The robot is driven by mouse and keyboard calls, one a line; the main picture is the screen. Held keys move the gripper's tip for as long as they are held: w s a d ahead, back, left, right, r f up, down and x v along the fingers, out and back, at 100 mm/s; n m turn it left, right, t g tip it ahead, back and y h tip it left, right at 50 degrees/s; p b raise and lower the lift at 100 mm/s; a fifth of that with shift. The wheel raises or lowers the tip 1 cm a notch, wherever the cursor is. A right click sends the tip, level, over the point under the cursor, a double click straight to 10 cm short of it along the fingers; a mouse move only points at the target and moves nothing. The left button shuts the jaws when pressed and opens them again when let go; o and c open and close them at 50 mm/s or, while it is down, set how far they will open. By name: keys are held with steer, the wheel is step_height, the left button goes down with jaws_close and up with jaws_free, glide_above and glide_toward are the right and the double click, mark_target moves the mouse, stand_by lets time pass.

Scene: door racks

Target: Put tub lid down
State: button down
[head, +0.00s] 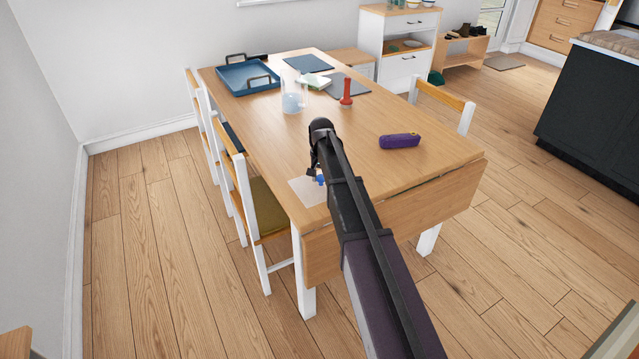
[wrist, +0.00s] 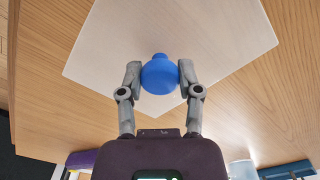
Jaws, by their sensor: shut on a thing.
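My gripper (wrist: 160,78) is shut on a blue, rounded piece with a narrower end (wrist: 160,76), seemingly the tub lid or its knob. It sits between the two fingertips. Beyond it lies a pale, flat square (wrist: 115,45) over the table's wood; I cannot tell whether the blue piece touches it or is joined to it. In the head view, my gripper (head: 316,170) is at the table's near left corner, with a bit of blue (head: 320,180) showing and the pale square (head: 306,192) below. My arm hides part of this. A clear tub (head: 294,101) stands farther back, bluish inside.
The wooden table (head: 385,175) also holds a purple case (head: 400,141), a red upright object (head: 347,92), a blue tray (head: 247,79) and grey mats (head: 347,86). Chairs (head: 262,205) stand along the left side. The tabletop between the gripper and the tub is mostly bare.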

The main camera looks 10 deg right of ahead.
mark_target(321, 177)
steer(key=shift+f, duration=0.15)
steer(key=shift+f, duration=0.1)
steer(key=shift+c, duration=1.4)
jaws_free()
step_height(321, 177, up, 12)
steer(key=p, duration=1.2)
steer(key=s+n, duration=0.5)
steer(key=s, duration=2.4)
steer(key=shift+a, duration=0.15)
